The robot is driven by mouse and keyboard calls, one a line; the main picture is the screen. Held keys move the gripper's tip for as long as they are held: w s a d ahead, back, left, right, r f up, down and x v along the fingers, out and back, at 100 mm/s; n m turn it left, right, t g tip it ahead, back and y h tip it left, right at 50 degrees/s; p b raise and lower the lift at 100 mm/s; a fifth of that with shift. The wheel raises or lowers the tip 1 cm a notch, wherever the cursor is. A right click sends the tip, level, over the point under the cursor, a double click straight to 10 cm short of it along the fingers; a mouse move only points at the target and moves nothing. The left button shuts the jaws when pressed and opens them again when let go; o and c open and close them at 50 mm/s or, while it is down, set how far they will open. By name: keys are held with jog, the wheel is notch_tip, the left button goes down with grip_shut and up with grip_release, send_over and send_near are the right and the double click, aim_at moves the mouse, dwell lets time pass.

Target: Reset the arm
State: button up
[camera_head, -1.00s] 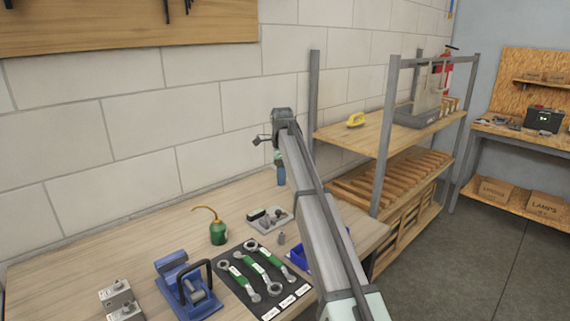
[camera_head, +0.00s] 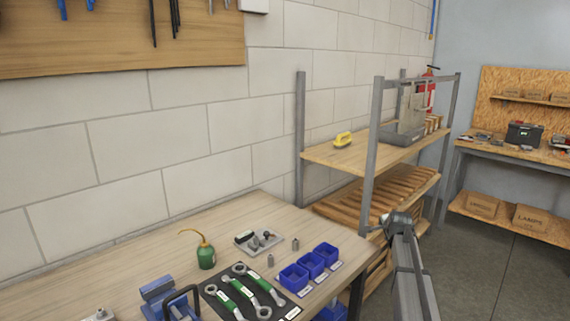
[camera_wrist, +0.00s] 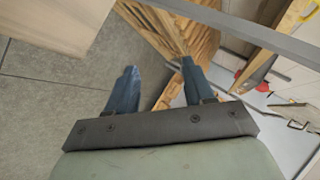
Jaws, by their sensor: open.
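My arm (camera_head: 410,270) rises from the bottom right of the head view, in front of the shelf unit and clear of the workbench. My gripper shows best in the wrist view (camera_wrist: 158,68). Its two blue-grey fingers are apart with nothing between them. Beyond the fingers the wrist view shows grey floor and wooden slats. In the head view the gripper is mostly hidden behind the wrist.
The workbench (camera_head: 225,220) holds a green oil can (camera_head: 206,256), green-handled wrenches on a dark mat, several blue bins (camera_head: 310,266) and a blue clamp-like tool. The shelf unit (camera_head: 368,145) stands close behind my arm. Open floor (camera_head: 480,270) lies right.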

jog(key=s+f+n+g, duration=0.1)
jog(key=s+f, duration=0.3)
jog(key=f, duration=0.3)
jog(key=s+f+n, duration=0.1)
jog(key=s+f, duration=0.4)
jog(key=f, duration=0.2)
jog(key=s+a+f+n+g+y, duration=0.1)
jog(key=s+a+f+n+g, duration=0.1)
jog(key=s+a+f, duration=0.4)
jog(key=s+a+f+n+g, duration=0.2)
jog(key=s+f, duration=0.5)
jog(key=f, duration=0.3)
jog(key=s+a+f+n+g+y, duration=0.1)
jog(key=s+a+f+n+g, duration=0.1)
jog(key=s+a+f, duration=0.4)
jog(key=s+a+f+n+g, duration=0.2)
jog(key=s+f+g, duration=0.1)
jog(key=s, duration=1)
jog(key=s+a+f+n+g, duration=0.2)
jog(key=s+f, duration=0.3)
jog(key=s, duration=0.9)
jog(key=s+a+f+n+g, duration=0.3)
jog(key=s+f+g, duration=0.1)
jog(key=s, duration=1)
jog(key=shift+f+g, duration=0.25)
jog(key=shift+g, duration=0.05)
jog(key=shift+o, duration=0.3)
jog(key=shift+w+a, duration=0.1)
